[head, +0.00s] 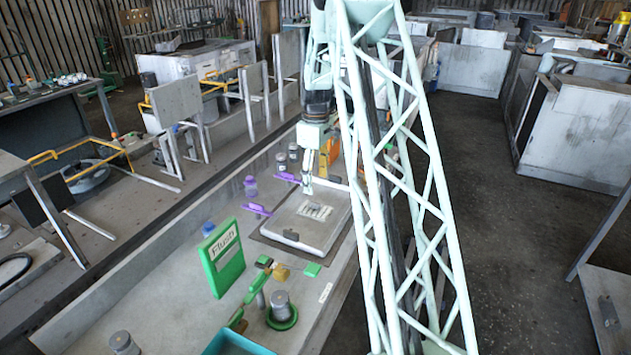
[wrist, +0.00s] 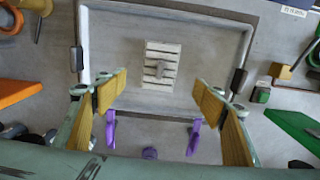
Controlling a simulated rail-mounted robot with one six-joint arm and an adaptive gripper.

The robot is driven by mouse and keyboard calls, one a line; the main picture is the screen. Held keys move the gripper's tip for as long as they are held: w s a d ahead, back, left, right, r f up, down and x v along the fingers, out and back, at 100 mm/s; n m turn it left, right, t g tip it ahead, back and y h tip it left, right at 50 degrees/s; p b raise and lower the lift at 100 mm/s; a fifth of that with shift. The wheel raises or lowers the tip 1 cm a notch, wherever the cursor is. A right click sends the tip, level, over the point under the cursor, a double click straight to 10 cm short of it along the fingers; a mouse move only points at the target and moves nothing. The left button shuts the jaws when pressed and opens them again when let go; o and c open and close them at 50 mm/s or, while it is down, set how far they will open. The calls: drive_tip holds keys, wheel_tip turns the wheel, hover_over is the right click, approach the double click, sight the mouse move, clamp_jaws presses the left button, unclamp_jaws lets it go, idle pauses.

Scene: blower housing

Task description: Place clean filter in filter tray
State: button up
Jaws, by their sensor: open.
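The filter tray (wrist: 205,30) is a shallow, light grey tray with a raised rim; it also shows in the head view (head: 335,225). A small white slatted piece with a grey knob, which looks like the filter (wrist: 162,50), lies flat inside the tray near its middle; it also shows in the head view (head: 314,210). My gripper (wrist: 162,97) is open, with its tan-padded fingers apart and nothing between them. In the head view my gripper (head: 308,184) hangs above the tray, beside the filter and apart from it.
Two purple clips (head: 287,177) (head: 257,210) stand along the tray's edge, and dark latches (wrist: 239,81) sit on its sides. A green "Flush" sign (head: 222,258), a metal cylinder on a green base (head: 281,310) and small jars (head: 281,162) stand on the bench around the tray.

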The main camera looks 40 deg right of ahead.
drive_tip(key=s+a+r+m+t, duration=0.1)
drive_tip(key=s+a+r, duration=0.1)
drive_tip(key=a+r, duration=0.6)
drive_tip(key=s+a+r, duration=0.3)
drive_tip(key=a+r, duration=0.3)
drive_tip(key=r, duration=0.3)
drive_tip(key=s+a+r+m+t, duration=0.1)
drive_tip(key=s+a+r, duration=1)
drive_tip(key=a+r, duration=0.25)
drive_tip(key=s+a+r+m+t, duration=0.1)
drive_tip(key=s+a+r, duration=0.1)
drive_tip(key=s+a, duration=0.5)
drive_tip(key=s+a+r, duration=0.3)
drive_tip(key=s+a, duration=0.1)
drive_tip(key=s, duration=0.5)
drive_tip(key=s+a+f, duration=0.1)
drive_tip(key=s+a, duration=0.1)
drive_tip(key=s, duration=0.5)
drive_tip(key=s+a+f+m, duration=0.1)
drive_tip(key=s+a, duration=0.2)
drive_tip(key=s, duration=0.5)
drive_tip(key=shift+a+f+m+t, duration=0.3)
drive_tip(key=shift+a+f+t, duration=0.05)
drive_tip(key=shift+t, duration=0.05)
